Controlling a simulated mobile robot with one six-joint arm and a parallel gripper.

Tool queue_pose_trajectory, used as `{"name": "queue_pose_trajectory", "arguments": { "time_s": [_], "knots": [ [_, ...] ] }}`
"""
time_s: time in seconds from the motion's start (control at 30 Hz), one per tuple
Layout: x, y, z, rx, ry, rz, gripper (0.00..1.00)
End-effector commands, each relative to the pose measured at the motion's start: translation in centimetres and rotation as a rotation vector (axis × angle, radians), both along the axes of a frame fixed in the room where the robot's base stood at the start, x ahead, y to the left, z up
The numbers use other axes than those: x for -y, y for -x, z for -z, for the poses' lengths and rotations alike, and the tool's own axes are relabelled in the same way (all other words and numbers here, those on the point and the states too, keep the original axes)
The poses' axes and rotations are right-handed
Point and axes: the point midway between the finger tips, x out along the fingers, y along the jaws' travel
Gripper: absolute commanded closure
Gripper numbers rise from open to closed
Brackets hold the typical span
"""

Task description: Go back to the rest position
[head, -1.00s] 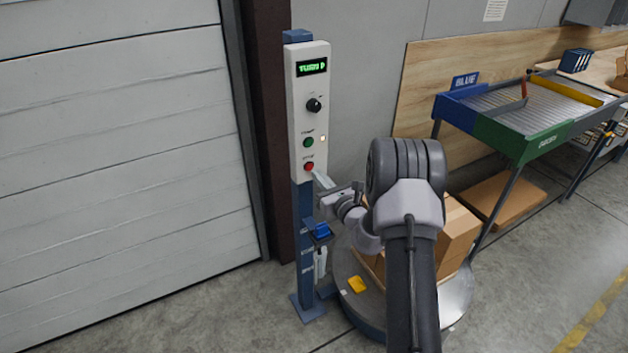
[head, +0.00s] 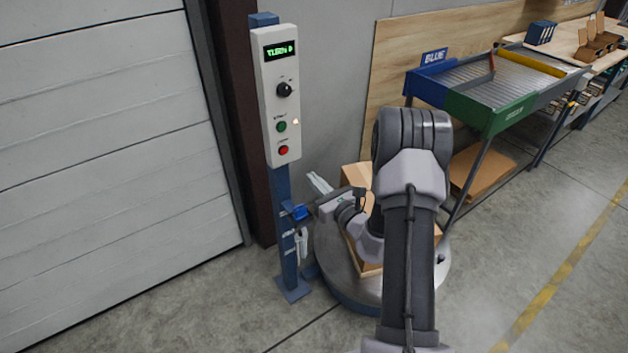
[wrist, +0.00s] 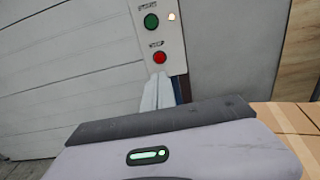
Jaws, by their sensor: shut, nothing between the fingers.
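My gripper (head: 318,183) is shut and empty. In the head view it is just right of the control post, below the white control panel (head: 277,95), apart from the red button (head: 284,150). The panel also has a green button (head: 281,126), a black knob (head: 284,90) and a lit green display (head: 280,50). In the wrist view the closed fingers (wrist: 157,92) point up toward the panel, with the red button (wrist: 160,58) and green button (wrist: 151,21) above them. A small light beside the green button is lit.
A round turntable (head: 335,280) with cardboard boxes (head: 357,177) stands under my arm. A roller table with blue and green sections (head: 490,112) is at the right. A shutter door (head: 100,140) is at the left. Floor at the lower right is clear.

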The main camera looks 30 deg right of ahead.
Motion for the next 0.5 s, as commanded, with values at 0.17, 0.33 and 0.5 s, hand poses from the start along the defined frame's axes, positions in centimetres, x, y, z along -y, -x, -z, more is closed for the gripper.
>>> {"name": "queue_pose_trajectory", "arguments": {
  "time_s": [0.17, 0.33, 0.5],
  "knots": [
    [0.0, 0.0, 0.0, 0.0, 0.0, 0.0, 1.0],
    [-0.3, -0.1, -0.3, 0.001, 0.004, -0.011, 1.0],
    [-9.1, -0.7, -6.6, 0.026, 0.115, -0.306, 1.0]
  ]
}}
